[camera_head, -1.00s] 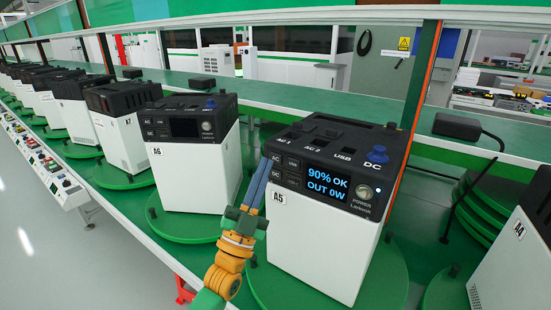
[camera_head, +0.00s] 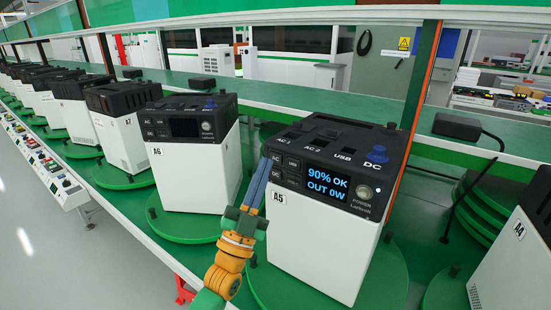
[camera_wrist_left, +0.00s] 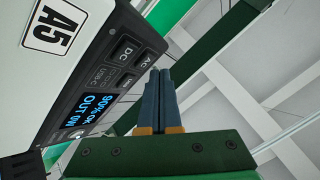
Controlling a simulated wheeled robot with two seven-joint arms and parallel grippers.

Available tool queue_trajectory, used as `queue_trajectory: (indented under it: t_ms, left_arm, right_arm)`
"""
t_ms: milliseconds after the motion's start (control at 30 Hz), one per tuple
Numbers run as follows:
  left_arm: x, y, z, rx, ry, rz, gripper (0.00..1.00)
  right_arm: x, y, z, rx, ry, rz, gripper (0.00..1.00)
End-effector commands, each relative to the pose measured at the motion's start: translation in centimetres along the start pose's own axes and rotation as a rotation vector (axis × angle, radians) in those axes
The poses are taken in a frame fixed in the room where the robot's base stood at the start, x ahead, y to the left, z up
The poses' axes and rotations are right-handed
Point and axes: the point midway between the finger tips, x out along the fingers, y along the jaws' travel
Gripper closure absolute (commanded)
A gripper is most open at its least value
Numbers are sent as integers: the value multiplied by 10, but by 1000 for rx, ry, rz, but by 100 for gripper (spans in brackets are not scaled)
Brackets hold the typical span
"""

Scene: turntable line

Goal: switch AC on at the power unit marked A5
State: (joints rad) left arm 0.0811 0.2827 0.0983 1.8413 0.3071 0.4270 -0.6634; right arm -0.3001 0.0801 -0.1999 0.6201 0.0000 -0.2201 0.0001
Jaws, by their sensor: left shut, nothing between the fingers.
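The power unit marked A5 (camera_head: 308,240) stands on a green turntable, white below with a black top and front panel. Its screen (camera_head: 327,187) is lit and reads 90% OK, OUT 0W. My left gripper (camera_head: 265,163) is shut and empty, its blue fingertips at the left edge of the panel, by the AC button (camera_head: 276,158). In the left wrist view the shut fingers (camera_wrist_left: 161,72) lie beside the AC button (camera_wrist_left: 146,62), with the DC button (camera_wrist_left: 125,50) farther along. I cannot tell whether the fingertips touch the button. My right gripper is not in view.
Unit A6 (camera_head: 195,170) stands to the left on its own turntable, with more units in line beyond. Unit A4 (camera_head: 515,255) stands at the right edge. A green shelf (camera_head: 300,98) runs behind, with a black adapter (camera_head: 457,126) on it.

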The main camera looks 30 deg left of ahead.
Motion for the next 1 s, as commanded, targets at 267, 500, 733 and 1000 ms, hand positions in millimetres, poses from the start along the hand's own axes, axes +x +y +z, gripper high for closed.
queue_trajectory:
  t_ms: [267, 500, 733, 1000]
  left_arm:
    - [4, 3, 3, -1, 1, -1, 100]
    - [6, 4, 4, 0, 0, 0, 100]
    - [6, 5, 5, 0, 0, 0, 100]
    - [8, 6, 6, 0, 0, 0, 100]
  right_arm:
    - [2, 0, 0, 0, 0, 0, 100]
    - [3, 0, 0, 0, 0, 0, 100]
    - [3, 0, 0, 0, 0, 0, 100]
    - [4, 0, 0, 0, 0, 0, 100]
